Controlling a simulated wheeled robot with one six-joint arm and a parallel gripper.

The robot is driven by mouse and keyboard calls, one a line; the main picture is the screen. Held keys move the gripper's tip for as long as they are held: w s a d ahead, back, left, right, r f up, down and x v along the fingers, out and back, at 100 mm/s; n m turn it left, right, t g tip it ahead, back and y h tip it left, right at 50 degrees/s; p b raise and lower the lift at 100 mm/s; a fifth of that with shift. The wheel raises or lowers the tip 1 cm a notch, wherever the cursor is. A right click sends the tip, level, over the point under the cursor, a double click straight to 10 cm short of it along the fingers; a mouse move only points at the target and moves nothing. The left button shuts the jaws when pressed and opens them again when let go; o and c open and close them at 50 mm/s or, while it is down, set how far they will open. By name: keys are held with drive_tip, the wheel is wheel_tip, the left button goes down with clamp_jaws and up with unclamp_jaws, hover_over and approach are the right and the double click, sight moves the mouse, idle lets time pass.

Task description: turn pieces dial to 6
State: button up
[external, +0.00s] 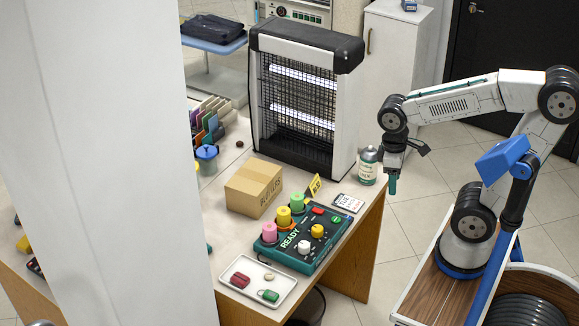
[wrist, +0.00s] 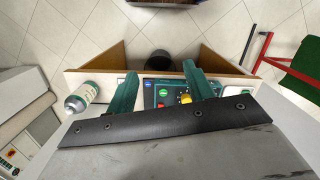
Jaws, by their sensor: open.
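A dark green control panel (external: 322,254) marked READY lies on the table. My gripper (external: 393,186) is open and empty, past the table's right edge near the bottle, apart from the panel. In the wrist view, part of the panel (wrist: 155,103) shows between the green fingers (wrist: 162,85).
A bottle (external: 368,168) stands at the table's right edge, close to my gripper. A white pillar (external: 120,160) blocks the left.

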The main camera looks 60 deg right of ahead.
drive_tip(key=w+a+f+n, duration=0.7)
drive_tip(key=w+f+n, duration=0.3)
drive_tip(key=w+n, duration=0.25)
drive_tip(key=n, duration=0.7)
hover_over(317, 227)
drive_tip(key=shift+s+a+f, duration=0.1)
drive_tip(key=shift+s+f, duration=0.2)
drive_tip(key=shift+f, duration=0.5)
drive_tip(key=shift+w+n+t, duration=0.35)
drive_tip(key=shift+n+t, duration=0.05)
drive_tip(key=shift+n, duration=0.55)
drive_tip(key=shift+f, duration=0.1)
wheel_tip(317, 227, down, 8)
drive_tip(key=shift+s+r, duration=0.15)
drive_tip(key=shift+r, duration=0.1)
drive_tip(key=c, duration=1)
